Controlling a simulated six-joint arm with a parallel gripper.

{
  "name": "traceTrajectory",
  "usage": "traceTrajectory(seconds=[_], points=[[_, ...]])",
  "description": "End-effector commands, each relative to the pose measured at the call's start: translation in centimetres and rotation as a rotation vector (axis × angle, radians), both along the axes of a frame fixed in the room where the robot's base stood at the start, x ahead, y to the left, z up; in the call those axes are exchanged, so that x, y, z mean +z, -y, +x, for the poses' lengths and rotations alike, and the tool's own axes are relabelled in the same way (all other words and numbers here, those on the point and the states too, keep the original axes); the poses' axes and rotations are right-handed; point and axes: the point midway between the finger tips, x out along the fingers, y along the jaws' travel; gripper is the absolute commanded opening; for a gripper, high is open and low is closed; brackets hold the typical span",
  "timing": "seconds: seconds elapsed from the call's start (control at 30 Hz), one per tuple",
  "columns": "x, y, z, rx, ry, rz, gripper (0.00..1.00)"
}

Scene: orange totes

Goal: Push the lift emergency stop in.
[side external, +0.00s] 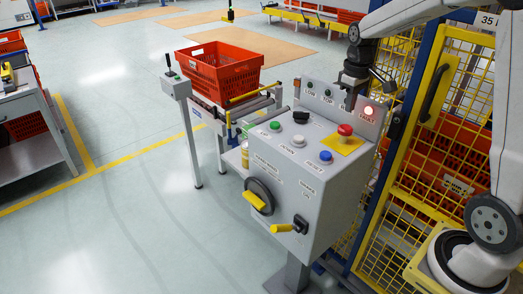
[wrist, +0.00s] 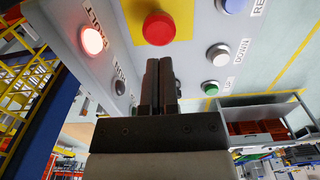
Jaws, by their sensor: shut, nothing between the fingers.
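The emergency stop is a red mushroom button (side external: 345,130) on a yellow square plate, at the right of the sloped top of the grey control box (side external: 315,190). In the wrist view the red button (wrist: 159,28) is at the top centre, just beyond my fingertips. My gripper (side external: 349,104) is shut and empty, with its fingers pointing down above and behind the button. In the wrist view the two dark fingers (wrist: 158,66) lie together. A small gap seems to separate them from the button; I cannot tell whether it is pressed in.
A lit red FAULT lamp (side external: 369,111) is on the raised back panel beside my gripper. Green (side external: 275,126), white (side external: 298,140) and blue (side external: 326,156) buttons and a black knob (side external: 301,117) share the top. A yellow mesh fence (side external: 440,130) stands at the right.

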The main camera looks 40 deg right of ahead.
Motion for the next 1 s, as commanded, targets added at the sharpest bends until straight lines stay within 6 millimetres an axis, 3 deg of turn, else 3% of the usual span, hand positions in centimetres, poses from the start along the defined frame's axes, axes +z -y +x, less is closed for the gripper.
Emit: traceTrajectory(seconds=[0.33,0.87,1.0], points=[[-4.2,0.0,0.0,-0.001,-0.003,0.000,0.00],[-5.0,0.0,0.0,-0.001,-0.001,-0.001,0.00],[-6.1,0.0,-0.1,0.000,-0.003,0.001,0.00]])
